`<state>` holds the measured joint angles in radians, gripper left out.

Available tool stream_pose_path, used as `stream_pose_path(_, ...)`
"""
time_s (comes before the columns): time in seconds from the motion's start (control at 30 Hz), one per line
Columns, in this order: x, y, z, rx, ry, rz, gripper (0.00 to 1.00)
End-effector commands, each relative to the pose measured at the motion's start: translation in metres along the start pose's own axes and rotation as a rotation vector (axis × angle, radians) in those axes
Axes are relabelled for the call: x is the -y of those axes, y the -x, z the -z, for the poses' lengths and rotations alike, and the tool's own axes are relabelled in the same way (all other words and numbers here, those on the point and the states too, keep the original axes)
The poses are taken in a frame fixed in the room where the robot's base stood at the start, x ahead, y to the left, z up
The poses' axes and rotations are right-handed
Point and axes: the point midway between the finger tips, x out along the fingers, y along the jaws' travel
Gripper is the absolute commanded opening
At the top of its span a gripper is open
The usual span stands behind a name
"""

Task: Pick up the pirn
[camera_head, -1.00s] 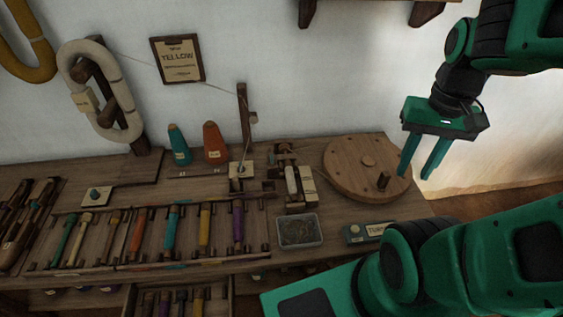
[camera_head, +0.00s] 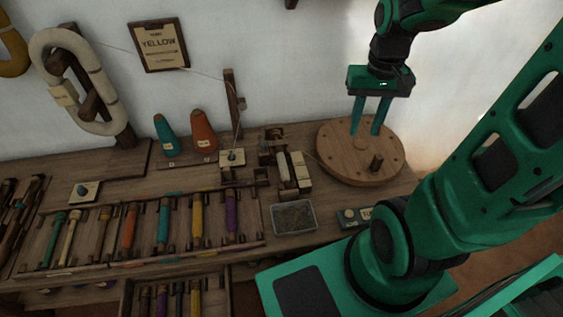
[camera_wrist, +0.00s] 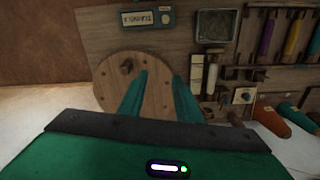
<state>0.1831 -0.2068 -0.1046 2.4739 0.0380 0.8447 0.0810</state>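Several pirns wound in coloured yarn lie side by side in a rack (camera_head: 252,243) on the bench: green, pale, orange, teal (camera_head: 164,224), yellow (camera_head: 196,218) and purple (camera_head: 231,213). I cannot tell from the frames alone which is the task's pirn. My gripper (camera_head: 366,132) points down with fingers apart and nothing between them. It is in front of or above the round wooden disc (camera_head: 335,165), well right of the rack. In the wrist view my gripper (camera_wrist: 160,76) also shows empty, with the disc (camera_wrist: 105,85) behind the fingers.
Teal (camera_head: 164,136) and orange (camera_head: 203,132) cones and a post (camera_head: 232,95) stand behind. A framed card reading YELLOW (camera_head: 159,45) hangs on the wall.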

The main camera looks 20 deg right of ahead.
Motion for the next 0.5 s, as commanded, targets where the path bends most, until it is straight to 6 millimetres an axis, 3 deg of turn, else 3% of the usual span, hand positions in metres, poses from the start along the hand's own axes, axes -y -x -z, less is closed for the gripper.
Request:
stream_pose_path(0.23,0.076,-0.056,0.055,0.011,0.115,0.064,0.31)
stream_pose_path(0.5,0.150,-0.111,0.081,0.030,0.184,0.165,0.31)
